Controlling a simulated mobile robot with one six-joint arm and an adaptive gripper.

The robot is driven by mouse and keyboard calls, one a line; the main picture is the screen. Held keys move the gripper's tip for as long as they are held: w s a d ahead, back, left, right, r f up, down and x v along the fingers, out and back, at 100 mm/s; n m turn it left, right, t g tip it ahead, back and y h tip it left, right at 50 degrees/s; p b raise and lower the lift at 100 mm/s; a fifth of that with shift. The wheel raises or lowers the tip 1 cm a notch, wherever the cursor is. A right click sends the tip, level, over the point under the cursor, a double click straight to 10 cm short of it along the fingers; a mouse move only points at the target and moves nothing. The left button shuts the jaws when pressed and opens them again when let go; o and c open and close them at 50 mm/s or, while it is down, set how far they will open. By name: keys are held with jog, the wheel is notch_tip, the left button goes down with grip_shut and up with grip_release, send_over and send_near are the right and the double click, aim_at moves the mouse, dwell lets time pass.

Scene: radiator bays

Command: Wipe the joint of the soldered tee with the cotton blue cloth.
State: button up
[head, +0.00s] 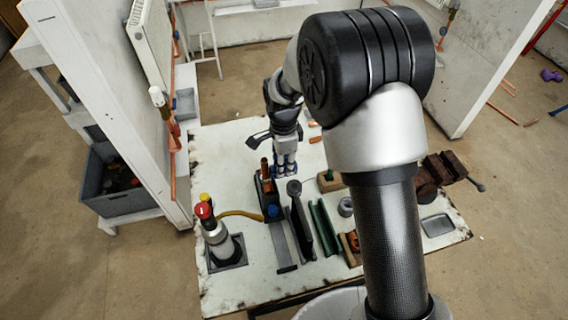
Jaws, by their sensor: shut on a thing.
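My gripper (285,158) points down over the bench, left of the middle of the head view. It is shut, and small patches of blue cloth (290,172) show at its fingertips; most of the cloth is hidden or too small to make out. A short upright copper piece (264,167), perhaps the soldered tee, stands just left of the fingertips in a dark holder. Its joint is too small to see clearly, and I cannot tell whether the cloth touches it.
The white bench (230,150) holds a torch-like bottle (218,238) with an orange hose, dark and green holders (322,228), a brown vise (442,172) and a grey tray (437,225). A white partition (110,80) stands left. The bench's back left is clear.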

jog(key=shift+s, duration=0.1)
jog(key=shift+s+d, duration=0.2)
jog(key=shift+s, duration=0.35)
jog(key=shift+w, duration=0.1)
dwell(0.4)
jog(key=shift+w+a, duration=0.1)
jog(key=shift+w, duration=0.15)
dwell(0.4)
jog(key=shift+w+d, duration=0.15)
jog(key=shift+d, duration=0.5)
jog(key=shift+w+d, duration=0.15)
jog(key=shift+d, duration=0.45)
